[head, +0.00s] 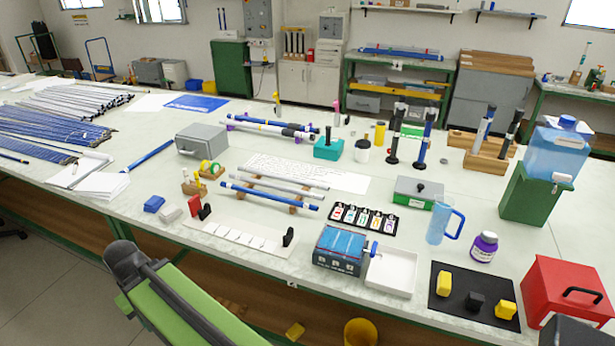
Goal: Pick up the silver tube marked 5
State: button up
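Two silver tubes lie side by side on a low wooden rack in the middle of the table, the nearer silver tube (280,186) and the farther silver tube (290,178). A blue tube (265,194) with pale ends lies in front of them on the same rack. No number 5 is legible on any tube at this size, so I cannot tell which is the marked one. A green and black part of my arm shows at the bottom left, apart from the tubes. My gripper's fingers do not show.
Behind lie blue, white and black tubes on a purple rack (232,117). A white strip holder (232,236), a dark blue box (340,249) and a black labelled tray (362,220) stand in front. A grey box (202,138) is left; a blue jug (439,223) is right.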

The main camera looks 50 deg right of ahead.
aim_at(242, 168)
jog(key=z, duration=0.05)
jog(key=i, duration=1)
jog(key=z, duration=0.05)
